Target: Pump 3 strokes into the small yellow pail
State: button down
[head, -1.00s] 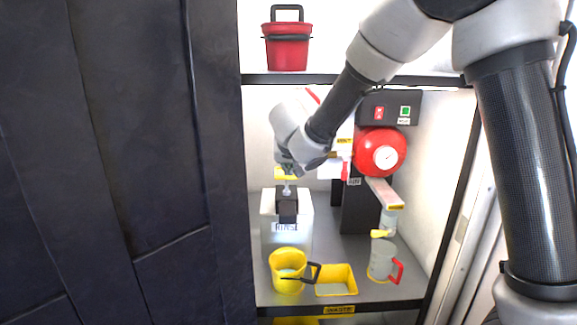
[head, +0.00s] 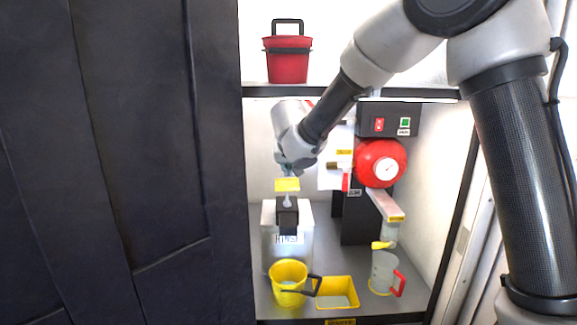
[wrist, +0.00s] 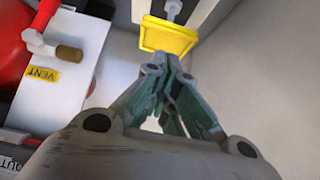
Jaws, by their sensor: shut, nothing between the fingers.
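The small yellow pail (head: 288,285) stands upright at the shelf's front left, its black handle to the right. Behind it is a pale dispenser box (head: 270,225) labelled RINSE, with a dark front spout piece. A flat yellow pump head (head: 287,185) tops its stem. My gripper (head: 288,170) is shut and empty, just above the pump head, pointing down. In the wrist view the yellow pump head (wrist: 166,38) lies just beyond the shut fingertips (wrist: 165,65); contact cannot be told there. The inside of the pail is only partly visible.
A yellow tray (head: 337,298) sits right of the pail, then a grey jug (head: 384,273) with red handle under a yellow-tipped outlet. A red tank (head: 380,163) with gauge is close right of my arm. A red bucket (head: 287,58) stands on the upper shelf. A dark panel (head: 120,160) fills the left.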

aim_at(288, 186)
jog(key=x, duration=0.6)
jog(key=shift+w+f, duration=0.15)
jog(key=shift+w, duration=0.05)
jog(key=shift+s+f, duration=0.1)
jog(key=shift+f, duration=2.5)
